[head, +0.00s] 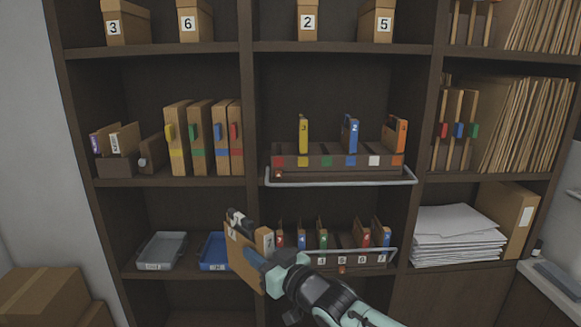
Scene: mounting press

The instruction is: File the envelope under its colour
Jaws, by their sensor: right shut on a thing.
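A lower rack (375,259) has numbered front labels and several small coloured tabs, and is partly hidden by my gripper and the envelope. My left gripper is not in view.
Metal rails run along the front of both racks. A grey tray (162,250) and a blue tray (213,252) sit left of the envelope. Binders (203,140) fill the left middle shelf. A paper stack (458,236) lies at right. Cardboard boxes (45,297) stand at lower left.

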